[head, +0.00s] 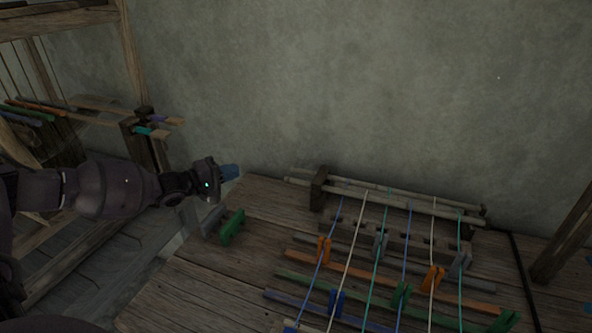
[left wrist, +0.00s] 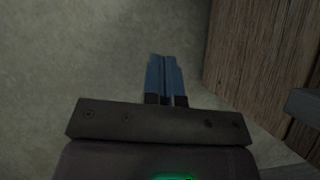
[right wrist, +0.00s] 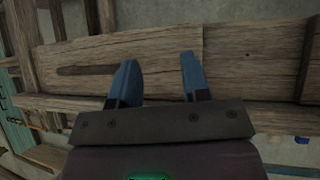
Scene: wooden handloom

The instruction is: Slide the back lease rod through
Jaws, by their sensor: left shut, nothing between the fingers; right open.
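Two pale lease rods run across the back of the table; the rear one (head: 352,183) lies behind the front one (head: 405,203). Their left ends stick out past a dark upright block (head: 318,188). Coloured and white warp threads (head: 357,230) run from the rods toward the front; how they pass the rods is too small to tell. My left gripper (head: 230,172) is shut and empty, left of the rod ends and apart from them. Its blue fingers (left wrist: 166,78) are together in the left wrist view. My right gripper (right wrist: 157,80) is open and empty, outside the head view.
A notched wooden rack (head: 400,238), coloured sticks (head: 350,289) and clips lie under the threads. A green clip (head: 232,227) is at the table's left edge. A wooden frame (head: 140,60) stands left; a wall (head: 300,80) closes the back.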

